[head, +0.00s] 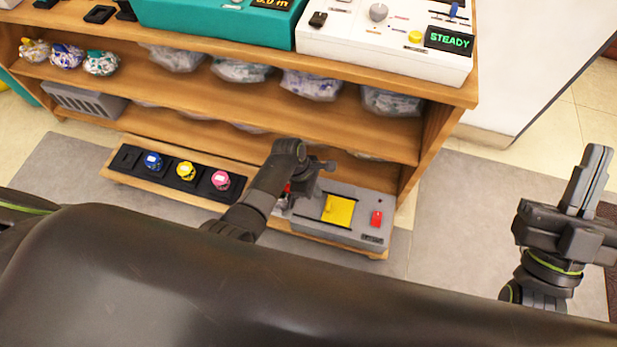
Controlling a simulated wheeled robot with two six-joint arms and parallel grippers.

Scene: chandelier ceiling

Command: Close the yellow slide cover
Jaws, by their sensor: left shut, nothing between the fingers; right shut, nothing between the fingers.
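The yellow slide cover (341,212) lies on top of a grey box (359,234) on the low wooden board in front of the shelf. A red switch (376,218) is on the box to the right of the cover. My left gripper (318,176) is shut and empty, just behind and left of the cover in the picture; its arm hides the left part of the box. I cannot tell whether it touches the box. My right gripper (590,180) is shut and empty, far to the right, pointing up over the floor.
A black panel with blue (152,160), yellow (185,171) and pink (221,180) knobs lies left of my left arm. The wooden shelf (350,125) holds wrapped bags. A white console (390,50) reading STEADY stands on top.

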